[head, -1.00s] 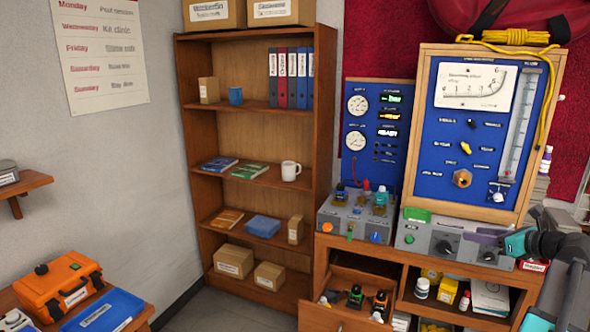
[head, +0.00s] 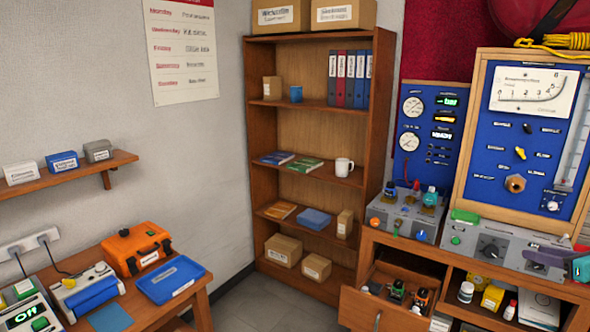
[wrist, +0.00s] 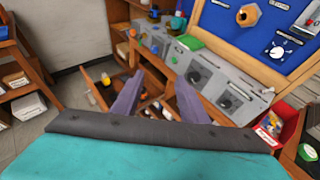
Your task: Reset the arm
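My gripper (wrist: 160,77) shows two purple fingers in the wrist view, spread apart with nothing between them. In the head view a purple finger of my gripper (head: 548,258) enters at the right edge, in front of the grey control box (head: 490,246).
The blue test panel (head: 515,150) stands on the bench at right. A red bin (wrist: 284,122) is at right in the wrist view. A bookcase (head: 254,160) and a side table (head: 195,298) stand further left. Some floor is clear.

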